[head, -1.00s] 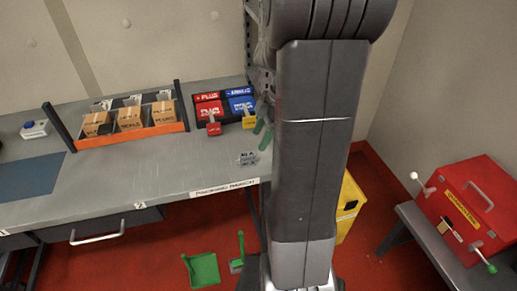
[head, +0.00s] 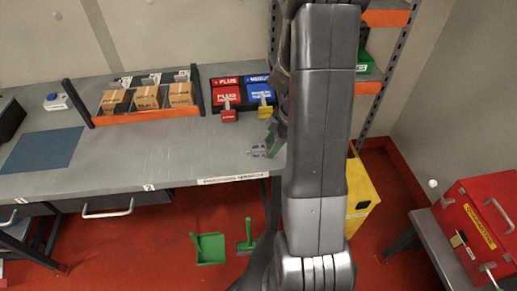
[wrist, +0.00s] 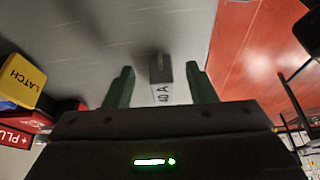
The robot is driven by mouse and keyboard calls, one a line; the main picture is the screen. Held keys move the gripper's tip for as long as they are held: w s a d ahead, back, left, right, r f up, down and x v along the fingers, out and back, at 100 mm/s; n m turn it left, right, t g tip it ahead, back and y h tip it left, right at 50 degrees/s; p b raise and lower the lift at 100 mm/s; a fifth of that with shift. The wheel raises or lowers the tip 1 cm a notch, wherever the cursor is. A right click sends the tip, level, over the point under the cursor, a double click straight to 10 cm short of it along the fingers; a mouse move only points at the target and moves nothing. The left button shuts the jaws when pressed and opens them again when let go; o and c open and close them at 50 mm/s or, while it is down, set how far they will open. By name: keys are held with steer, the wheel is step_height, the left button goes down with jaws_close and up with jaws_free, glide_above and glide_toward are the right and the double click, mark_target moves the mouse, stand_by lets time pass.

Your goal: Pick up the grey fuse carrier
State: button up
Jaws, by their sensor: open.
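The grey fuse carrier (head: 256,150) is a small block with a white label, lying on the grey workbench near its front right part. In the wrist view the carrier (wrist: 160,70) shows its "40 A" label and sits between and slightly beyond my green fingertips. My gripper (wrist: 160,86) is open, one finger on each side of the carrier with gaps visible. In the head view my gripper (head: 271,143) is just right of the carrier, partly hidden by my arm. I cannot tell its exact height above the bench.
Behind the carrier stand a red PLUS unit (head: 227,92) and a blue unit (head: 259,90) with a yellow latch (head: 265,112). An orange-fronted rack (head: 148,116) of boxes is to the left. The workbench (head: 190,160) is bare left of the carrier; its front edge is close.

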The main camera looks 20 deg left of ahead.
steer(key=shift+x, duration=0.85)
jaws_close()
steer(key=shift+r, duration=0.15)
